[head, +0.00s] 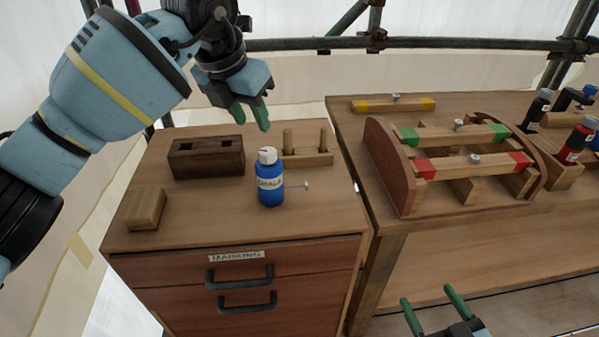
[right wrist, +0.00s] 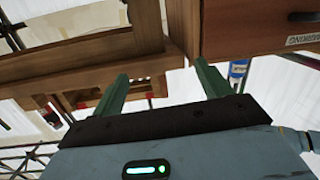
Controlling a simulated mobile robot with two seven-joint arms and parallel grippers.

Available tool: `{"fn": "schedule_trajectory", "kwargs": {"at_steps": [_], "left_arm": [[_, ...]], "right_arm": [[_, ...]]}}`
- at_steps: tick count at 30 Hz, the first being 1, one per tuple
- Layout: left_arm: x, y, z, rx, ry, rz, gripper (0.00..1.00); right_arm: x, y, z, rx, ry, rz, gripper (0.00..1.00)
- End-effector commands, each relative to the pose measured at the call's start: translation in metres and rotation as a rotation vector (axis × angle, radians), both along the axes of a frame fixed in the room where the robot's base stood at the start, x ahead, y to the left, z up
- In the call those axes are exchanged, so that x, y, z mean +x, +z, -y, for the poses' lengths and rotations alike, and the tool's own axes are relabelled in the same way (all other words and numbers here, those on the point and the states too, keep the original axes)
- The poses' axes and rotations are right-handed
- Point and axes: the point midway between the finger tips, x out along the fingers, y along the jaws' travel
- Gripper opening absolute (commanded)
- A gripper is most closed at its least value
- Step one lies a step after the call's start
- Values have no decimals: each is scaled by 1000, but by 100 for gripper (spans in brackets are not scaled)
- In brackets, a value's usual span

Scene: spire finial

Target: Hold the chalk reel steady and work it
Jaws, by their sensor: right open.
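The chalk reel (head: 270,190) is a blue bottle-shaped body with a white cap and a label reading CHALK. My right gripper (head: 428,296) is low at the front right, below bench height, open and empty. In the right wrist view my right gripper (right wrist: 163,78) has nothing between its fingers; a blue thing with a white band, likely the reel (right wrist: 238,70), shows beyond the cabinet edge.
The cabinet (head: 190,236) has drawers with black handles and a MARKING label. A dark wooden block (head: 206,158), a light block (head: 145,208) and a pegged rack (head: 310,158) stand around the reel. The bench (head: 350,125) at right holds a clamped wooden frame (head: 390,165) and several bottles.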

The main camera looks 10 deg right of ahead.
Motion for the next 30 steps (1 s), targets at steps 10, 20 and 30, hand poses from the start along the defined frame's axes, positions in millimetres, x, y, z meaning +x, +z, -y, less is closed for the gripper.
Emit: {"fn": "schedule_trajectory", "kwargs": {"at_steps": [10,20,30], "left_arm": [[0,0,0,0,0,0,36],[0,0,0,0,0,0,36],[0,0,0,0,0,0,36]], "right_arm": [[92,135,-1,83,93,370,77],[163,195,-44,248,230,407,77],[221,245,-101,340,412,323,77]]}}
